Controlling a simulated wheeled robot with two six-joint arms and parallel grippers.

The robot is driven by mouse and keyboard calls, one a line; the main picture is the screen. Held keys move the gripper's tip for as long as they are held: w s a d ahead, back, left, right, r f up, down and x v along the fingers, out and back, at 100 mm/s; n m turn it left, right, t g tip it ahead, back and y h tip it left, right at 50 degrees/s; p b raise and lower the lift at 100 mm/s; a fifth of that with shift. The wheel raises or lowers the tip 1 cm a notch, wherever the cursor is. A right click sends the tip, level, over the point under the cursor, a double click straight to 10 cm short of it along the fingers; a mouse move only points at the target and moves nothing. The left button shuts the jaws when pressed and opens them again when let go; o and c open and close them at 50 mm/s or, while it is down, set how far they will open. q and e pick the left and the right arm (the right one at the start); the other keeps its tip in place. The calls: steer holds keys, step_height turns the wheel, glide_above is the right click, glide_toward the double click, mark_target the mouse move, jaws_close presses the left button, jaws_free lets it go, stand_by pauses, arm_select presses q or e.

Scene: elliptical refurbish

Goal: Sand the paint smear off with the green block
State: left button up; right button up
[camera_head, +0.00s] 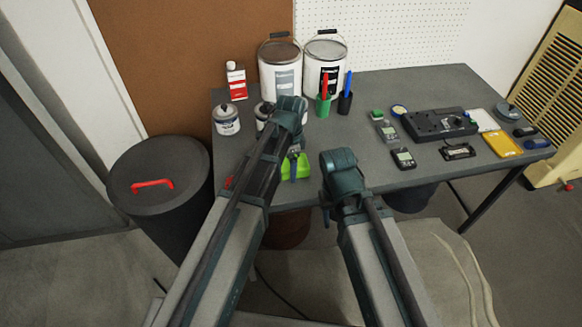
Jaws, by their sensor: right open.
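A small green block (376,114) lies on the grey table (370,88), right of the pen cups. I cannot make out a paint smear; part of the table is hidden behind my arms. My left arm reaches over the table's left part, and its gripper (293,168) seems to point down at a bright green tray (304,166); its jaws are too hidden to judge. My right gripper (327,213) is partly hidden below its wrist, near the table's front edge. It is open and apart from the green block.
Paint buckets (281,72), a red-and-white bottle (236,80) and a small can (227,120) stand at the back left. A black device (438,124), a yellow case (503,144) and meters (403,158) crowd the right. A dark bin (160,205) stands left of the table.

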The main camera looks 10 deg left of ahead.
arm_select(q)
steer(key=shift+w+a+f, duration=0.1)
steer(key=shift+w+a, duration=0.2)
steer(key=shift+w, duration=0.65)
steer(key=shift+w+a, duration=0.3)
steer(key=shift+w, duration=0.6)
steer(key=shift+w, duration=0.1)
